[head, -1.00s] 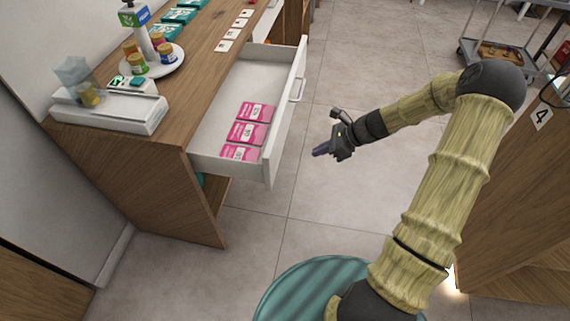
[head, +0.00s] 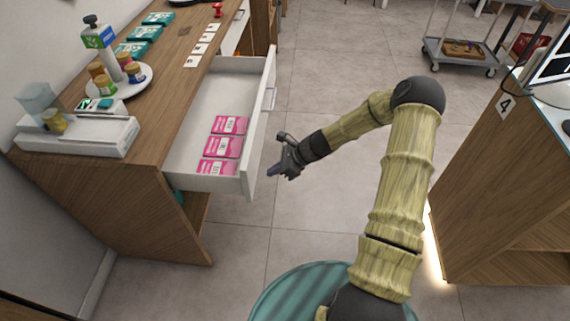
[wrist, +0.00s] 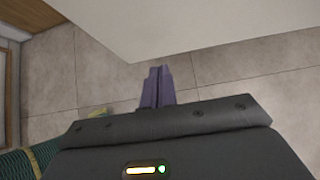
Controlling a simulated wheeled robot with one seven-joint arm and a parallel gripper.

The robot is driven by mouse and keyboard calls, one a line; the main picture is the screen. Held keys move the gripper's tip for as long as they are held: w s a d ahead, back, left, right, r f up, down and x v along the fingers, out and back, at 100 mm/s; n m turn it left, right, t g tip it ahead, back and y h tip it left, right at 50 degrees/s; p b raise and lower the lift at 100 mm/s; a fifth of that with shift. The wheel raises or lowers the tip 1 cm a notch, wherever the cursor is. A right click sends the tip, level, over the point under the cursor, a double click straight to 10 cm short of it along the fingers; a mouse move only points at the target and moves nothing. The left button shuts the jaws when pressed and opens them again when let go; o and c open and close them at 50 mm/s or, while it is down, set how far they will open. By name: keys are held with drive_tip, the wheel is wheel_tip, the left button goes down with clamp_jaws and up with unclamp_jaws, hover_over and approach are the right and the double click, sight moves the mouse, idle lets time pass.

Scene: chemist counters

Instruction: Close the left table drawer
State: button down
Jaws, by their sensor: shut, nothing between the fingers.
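The left table drawer (head: 246,132) is white and stands pulled out of the wooden counter on the left in the head view. Several pink and white boxes (head: 222,146) lie inside it. Its bar handle (head: 270,98) is on the outer front panel. My gripper (head: 272,171) is shut and empty, just right of the near end of the drawer front. In the wrist view my gripper's fingers (wrist: 157,88) are together, with the pale drawer panel (wrist: 180,25) ahead of them. I cannot tell whether they touch it.
The counter top (head: 165,103) holds a white device (head: 75,138), a round tray of bottles and several teal boxes. Another wooden counter (head: 500,190) stands at the right. A grey cart (head: 462,50) is at the back right.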

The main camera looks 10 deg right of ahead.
sight(253, 173)
drive_tip(key=a, duration=0.1)
drive_tip(key=w+a, duration=0.1)
drive_tip(key=a, duration=0.1)
drive_tip(key=shift+a, duration=0.25)
drive_tip(key=shift+w+a, duration=0.1)
drive_tip(key=shift+a, duration=0.05)
drive_tip(key=shift+a, duration=0.1)
